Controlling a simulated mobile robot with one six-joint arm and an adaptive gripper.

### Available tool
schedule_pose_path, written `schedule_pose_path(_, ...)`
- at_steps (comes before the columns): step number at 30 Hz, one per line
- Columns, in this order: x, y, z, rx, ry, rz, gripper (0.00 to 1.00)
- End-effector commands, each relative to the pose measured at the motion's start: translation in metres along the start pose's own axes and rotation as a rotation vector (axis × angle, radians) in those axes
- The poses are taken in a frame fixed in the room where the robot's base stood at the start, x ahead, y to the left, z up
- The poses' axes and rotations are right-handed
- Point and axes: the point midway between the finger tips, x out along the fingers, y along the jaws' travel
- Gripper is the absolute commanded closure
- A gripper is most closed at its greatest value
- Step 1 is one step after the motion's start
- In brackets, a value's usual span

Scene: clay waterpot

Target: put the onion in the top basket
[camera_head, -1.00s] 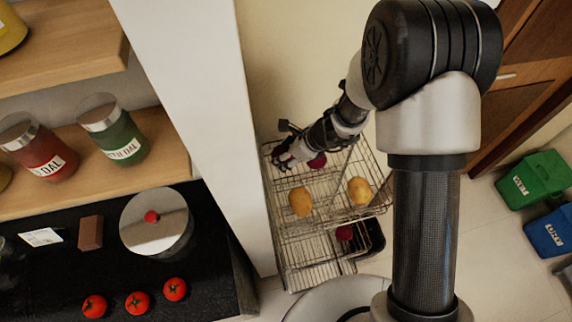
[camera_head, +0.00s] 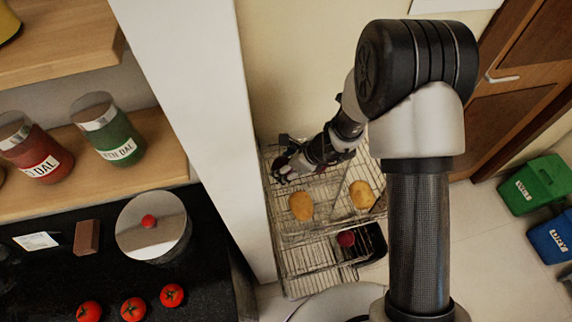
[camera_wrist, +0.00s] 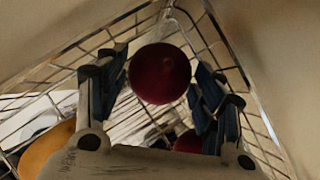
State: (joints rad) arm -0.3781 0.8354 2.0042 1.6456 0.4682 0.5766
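A dark red onion (camera_wrist: 160,73) sits between the two fingers of my gripper (camera_wrist: 160,90) in the wrist view. In the head view my gripper (camera_head: 284,168) is at the far left corner of the top wire basket (camera_head: 330,212), and the held onion is mostly hidden there. The basket's wires surround the onion in the wrist view; I cannot tell whether it touches the basket floor. A second red onion (camera_wrist: 188,141) shows lower, partly hidden by my gripper.
Two potatoes (camera_head: 301,206) (camera_head: 362,195) lie in the top basket. A red onion (camera_head: 346,238) lies lower, near a black bin (camera_head: 374,243). A white wall panel (camera_head: 190,120) stands close left of the rack. Green (camera_head: 540,184) and blue (camera_head: 553,236) bins stand right.

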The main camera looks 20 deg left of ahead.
Motion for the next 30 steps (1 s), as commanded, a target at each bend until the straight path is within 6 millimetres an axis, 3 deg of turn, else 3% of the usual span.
schedule_pose_path(11, -0.005, 0.000, 0.003, 0.000, 0.000, 0.000, 0.37)
schedule_pose_path(24, -0.096, -0.001, 0.004, 0.001, -0.001, -0.003, 0.37)
schedule_pose_path(30, -0.119, -0.001, 0.003, 0.000, -0.001, -0.001, 0.37)
